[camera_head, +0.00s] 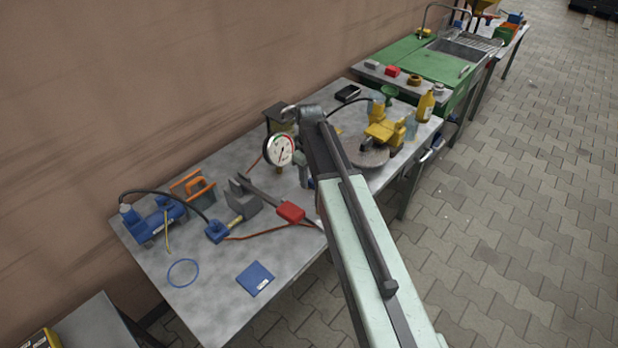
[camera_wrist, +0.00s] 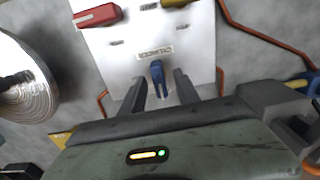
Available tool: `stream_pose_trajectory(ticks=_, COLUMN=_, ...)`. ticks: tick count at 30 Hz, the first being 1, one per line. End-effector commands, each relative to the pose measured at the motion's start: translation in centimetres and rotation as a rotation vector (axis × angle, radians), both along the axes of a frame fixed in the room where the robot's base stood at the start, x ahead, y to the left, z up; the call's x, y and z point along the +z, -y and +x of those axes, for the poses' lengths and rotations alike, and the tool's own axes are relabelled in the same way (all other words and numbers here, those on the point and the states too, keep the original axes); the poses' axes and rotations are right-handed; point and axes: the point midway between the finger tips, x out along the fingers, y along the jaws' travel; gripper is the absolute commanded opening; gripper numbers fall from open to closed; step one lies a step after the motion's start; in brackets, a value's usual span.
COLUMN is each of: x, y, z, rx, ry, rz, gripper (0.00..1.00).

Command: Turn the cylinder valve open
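In the wrist view, a blue lever handle (camera_wrist: 157,76) stands on a pale panel (camera_wrist: 190,40), just below a small label that seems to read "CYLINDER"; I take it to be the cylinder valve. My gripper (camera_wrist: 160,78) is open, with one dark finger on each side of the lever and a gap showing on both sides. The lever's lower end is partly hidden near the gripper body. In the head view, my arm covers most of the panel and the gripper's fingers.
A red handle (camera_wrist: 97,16) and a yellow part sit at the panel's top edge. In the head view, a pressure gauge (camera_head: 279,150) stands left of my wrist, a yellow machine (camera_head: 383,128) to the right.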

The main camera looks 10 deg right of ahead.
Motion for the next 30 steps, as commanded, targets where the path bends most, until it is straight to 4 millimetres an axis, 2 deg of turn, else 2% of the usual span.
stream_pose_trajectory(ticks=5, x=0.9, y=0.0, z=0.0, rx=-0.001, ry=0.001, rz=0.000, gripper=0.38)
stream_pose_trajectory(ticks=15, x=6.7, y=0.0, z=-0.1, rx=0.000, ry=0.000, rz=0.000, gripper=0.38)
stream_pose_trajectory(ticks=18, x=7.8, y=0.0, z=-0.1, rx=0.000, ry=0.000, rz=0.000, gripper=0.38)
stream_pose_trajectory(ticks=30, x=7.8, y=0.0, z=-0.1, rx=0.000, ry=0.000, rz=0.000, gripper=0.38)
